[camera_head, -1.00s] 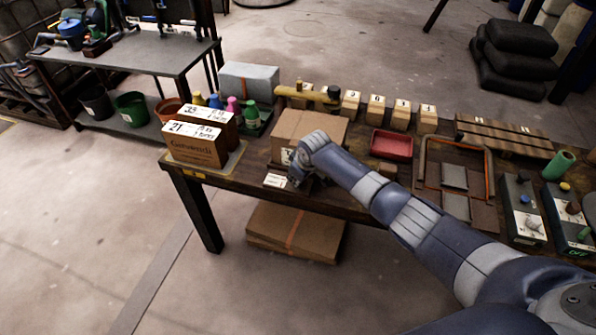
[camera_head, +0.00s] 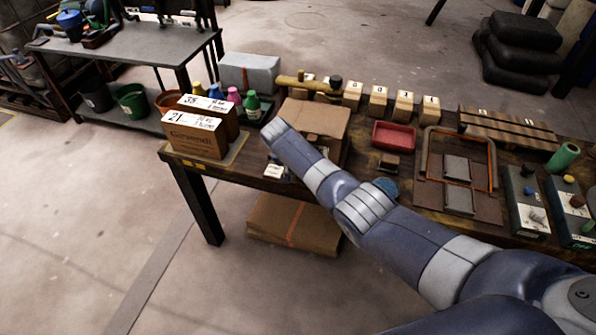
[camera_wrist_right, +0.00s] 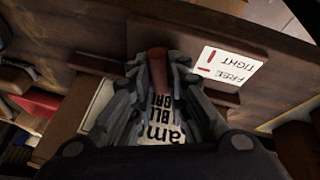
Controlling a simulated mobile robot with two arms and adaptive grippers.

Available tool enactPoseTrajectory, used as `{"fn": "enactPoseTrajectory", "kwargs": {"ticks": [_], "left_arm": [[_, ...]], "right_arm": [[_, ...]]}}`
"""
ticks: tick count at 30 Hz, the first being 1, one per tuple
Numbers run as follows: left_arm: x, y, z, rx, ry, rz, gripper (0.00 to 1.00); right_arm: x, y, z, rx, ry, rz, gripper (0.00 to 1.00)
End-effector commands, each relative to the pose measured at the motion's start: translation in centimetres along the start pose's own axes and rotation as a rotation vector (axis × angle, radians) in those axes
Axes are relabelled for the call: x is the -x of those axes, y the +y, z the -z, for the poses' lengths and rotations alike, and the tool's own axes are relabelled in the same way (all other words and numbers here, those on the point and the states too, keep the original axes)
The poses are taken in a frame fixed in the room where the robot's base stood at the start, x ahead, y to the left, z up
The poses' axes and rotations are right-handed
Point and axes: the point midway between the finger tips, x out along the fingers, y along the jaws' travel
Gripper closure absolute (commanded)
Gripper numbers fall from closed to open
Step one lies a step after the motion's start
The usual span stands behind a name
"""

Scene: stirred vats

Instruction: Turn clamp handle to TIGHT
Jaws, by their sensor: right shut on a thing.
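The clamp handle is a dark red bar (camera_wrist_right: 157,62) in the right wrist view. My right gripper (camera_wrist_right: 157,78) is shut on it, with one finger on each side. Beside it, on the wooden edge, is a white label (camera_wrist_right: 230,68) reading FREE and TIGHT, upside down, with red marks. From this view I cannot tell which mark the handle lines up with. In the head view my right arm reaches to the table's front edge and hides most of its gripper, the handle and part of the cardboard box (camera_head: 318,118). My left gripper is not in view.
A red tray (camera_head: 394,137), several numbered wooden blocks (camera_head: 378,98) and a framed panel (camera_head: 457,170) lie to the right. Control boxes (camera_head: 526,205) are at far right. Flat cardboard (camera_head: 290,222) lies below.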

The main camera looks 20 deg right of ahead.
Motion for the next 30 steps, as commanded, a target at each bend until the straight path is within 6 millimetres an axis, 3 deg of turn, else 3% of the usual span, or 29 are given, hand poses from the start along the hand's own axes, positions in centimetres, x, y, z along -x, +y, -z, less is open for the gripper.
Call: {"fn": "enactPoseTrajectory", "kwargs": {"ticks": [3, 12, 30], "left_arm": [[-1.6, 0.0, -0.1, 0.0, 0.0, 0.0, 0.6], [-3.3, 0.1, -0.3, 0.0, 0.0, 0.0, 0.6], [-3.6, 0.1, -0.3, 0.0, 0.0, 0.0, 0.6]], "right_arm": [[-0.4, 0.0, -0.1, -0.074, -0.016, -0.035, 1.0], [-0.3, 0.1, 0.0, -0.195, -0.043, -0.086, 1.0], [-0.1, 0.2, 0.0, -0.23, -0.052, -0.102, 1.0]]}}
